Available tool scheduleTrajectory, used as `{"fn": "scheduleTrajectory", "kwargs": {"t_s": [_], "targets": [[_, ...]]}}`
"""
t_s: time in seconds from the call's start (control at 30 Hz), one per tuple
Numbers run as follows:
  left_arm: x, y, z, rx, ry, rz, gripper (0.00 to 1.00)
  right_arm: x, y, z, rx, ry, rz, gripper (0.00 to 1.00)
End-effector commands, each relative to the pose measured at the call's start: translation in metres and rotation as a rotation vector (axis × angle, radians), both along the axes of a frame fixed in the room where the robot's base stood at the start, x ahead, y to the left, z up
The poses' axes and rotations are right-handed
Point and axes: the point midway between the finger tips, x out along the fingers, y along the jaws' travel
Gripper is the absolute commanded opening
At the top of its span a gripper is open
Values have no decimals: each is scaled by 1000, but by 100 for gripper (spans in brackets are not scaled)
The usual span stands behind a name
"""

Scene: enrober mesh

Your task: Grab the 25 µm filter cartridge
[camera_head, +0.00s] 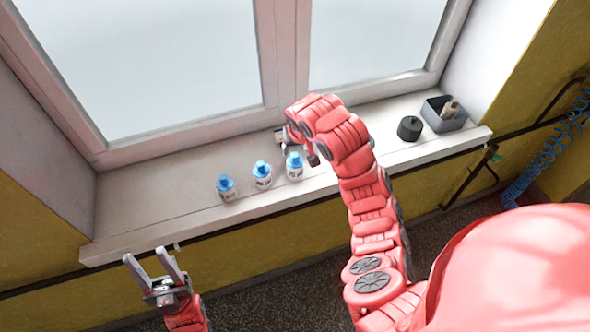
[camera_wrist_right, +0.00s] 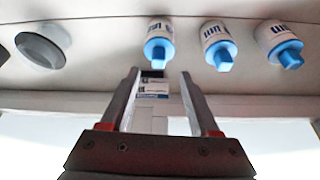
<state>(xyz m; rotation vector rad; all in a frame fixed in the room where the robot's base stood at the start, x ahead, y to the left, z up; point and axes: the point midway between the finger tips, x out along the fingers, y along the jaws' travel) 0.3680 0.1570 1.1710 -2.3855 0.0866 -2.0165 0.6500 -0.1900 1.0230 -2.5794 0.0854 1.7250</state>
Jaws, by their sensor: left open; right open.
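Three white filter cartridges with blue caps stand in a row on the windowsill: a left one (camera_head: 225,190), a middle one (camera_head: 262,177) and a right one (camera_head: 295,168). In the right wrist view, which is upside down, they are the right (camera_wrist_right: 277,40), middle (camera_wrist_right: 217,42) and left (camera_wrist_right: 158,36) ones. Their labels show "µm", but I cannot read the numbers. My right gripper (camera_wrist_right: 160,72) is open, its fingertips pointing toward the head view's right cartridge, not around it. My left gripper (camera_head: 152,258) is open and empty, in front of the sill.
A black round object (camera_head: 410,128) and a grey bin (camera_head: 443,115) holding something stand at the sill's right. A small labelled white item (camera_wrist_right: 153,92) shows between my right fingers; I cannot tell its distance. The window frame (camera_head: 285,55) rises behind. The sill's left end is clear.

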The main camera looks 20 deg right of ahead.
Motion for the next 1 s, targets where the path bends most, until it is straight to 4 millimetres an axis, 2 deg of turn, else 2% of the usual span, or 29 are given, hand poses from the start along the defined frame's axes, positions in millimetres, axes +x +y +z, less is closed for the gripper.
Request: {"fn": "scheduleTrajectory", "kwargs": {"t_s": [0.13,0.37,0.6,0.87,1.0], "targets": [[0,0,3,0,0,0,50,2,0,-5,-1,2,2,62],[0,0,28,0,0,0,50,11,-2,-27,-2,4,1,62],[0,0,32,0,0,0,50,19,-4,-49,-1,3,-2,62],[0,0,31,0,0,0,50,20,-4,-51,-1,0,-1,62],[0,0,31,0,0,0,50,20,-4,-51,-1,0,-1,37]]}}
